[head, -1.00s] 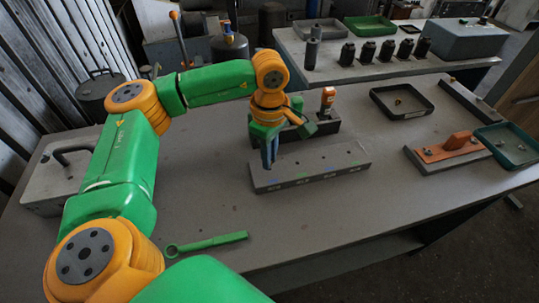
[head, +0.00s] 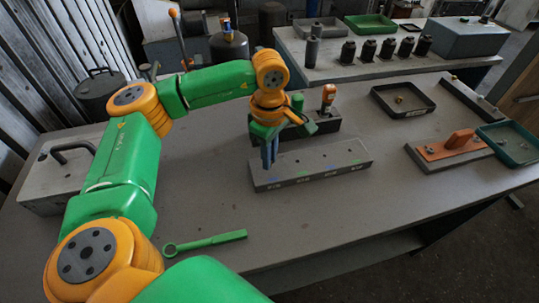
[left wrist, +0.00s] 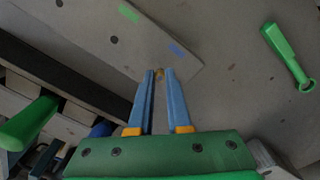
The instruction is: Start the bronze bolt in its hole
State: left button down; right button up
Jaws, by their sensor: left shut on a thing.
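My left gripper (head: 269,163) is over the left end of a grey block (head: 318,172) with several holes in its top. In the left wrist view its blue fingers are shut on the bronze bolt (left wrist: 159,71), of which only a small bit shows between the fingertips. The fingertips are at the block's end, close to a blue mark (left wrist: 177,50). A green mark (left wrist: 128,12) and open dark holes lie farther along the block. In the head view the fingers hide the bolt, and I cannot tell whether its tip is inside a hole. My right gripper is not in view.
A green ring-ended wrench (head: 206,242) lies in front of the block. A dark rack (head: 322,124) with upright handled tools stands close behind the gripper. A black tray (head: 403,99), an orange-handled fixture (head: 452,150) and a green tray (head: 512,145) are to the right.

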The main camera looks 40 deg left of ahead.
pick_arm(q)
jog(key=shift+s+f+b, duration=0.1)
jog(key=shift+f+b, duration=0.2)
jog(key=shift+b, duration=0.1)
jog(key=shift+c, duration=1.5)
grip_release()
jog(key=shift+r, duration=0.15)
notch_tip(320, 180, up, 8)
jog(key=p, duration=0.6)
jog(key=shift+p, duration=0.35)
